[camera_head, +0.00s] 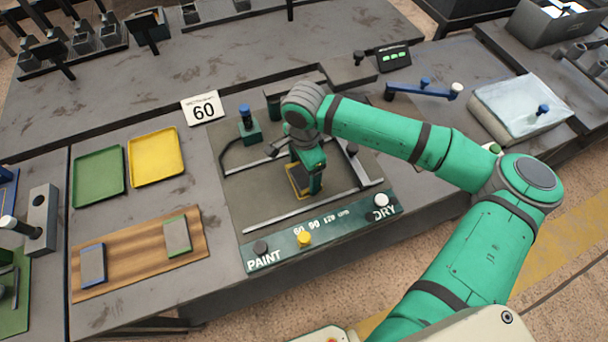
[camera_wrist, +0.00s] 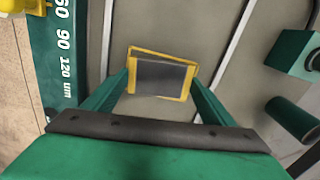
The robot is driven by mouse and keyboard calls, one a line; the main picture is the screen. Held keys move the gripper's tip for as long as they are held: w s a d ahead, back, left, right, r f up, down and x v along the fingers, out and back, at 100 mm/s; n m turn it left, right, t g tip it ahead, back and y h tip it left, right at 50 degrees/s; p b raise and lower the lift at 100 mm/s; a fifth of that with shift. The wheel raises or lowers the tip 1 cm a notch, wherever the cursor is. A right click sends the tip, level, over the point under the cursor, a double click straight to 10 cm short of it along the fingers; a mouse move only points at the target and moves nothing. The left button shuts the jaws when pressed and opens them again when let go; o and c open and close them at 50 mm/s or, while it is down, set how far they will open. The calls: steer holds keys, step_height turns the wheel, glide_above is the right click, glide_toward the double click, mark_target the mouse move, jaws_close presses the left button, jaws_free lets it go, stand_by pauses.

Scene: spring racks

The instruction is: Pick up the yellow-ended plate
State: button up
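The yellow-ended plate (camera_wrist: 161,76) is a small grey block with a yellow strip at each end. In the wrist view it sits squarely between the fingertips of my gripper (camera_wrist: 160,80), which meet its two ends with no clear gap, so the gripper looks shut on it. A skewed yellow outline (camera_wrist: 165,52) shows behind the plate. In the head view my gripper (camera_head: 308,180) points down over the grey bed of the green-edged station (camera_head: 262,194) and partly hides the plate. I cannot tell whether the plate is clear of the bed.
Metal rails (camera_head: 300,214) flank the bed, with a blue-knobbed post (camera_head: 246,122) at its back left. A wooden board (camera_head: 135,262) holds a blue-ended plate (camera_head: 92,264) and a green-ended plate (camera_head: 177,236). Green (camera_head: 98,178) and yellow (camera_head: 156,156) trays lie behind.

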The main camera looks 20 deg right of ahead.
steer(key=c, duration=0.9)
steer(key=shift+r, duration=0.1)
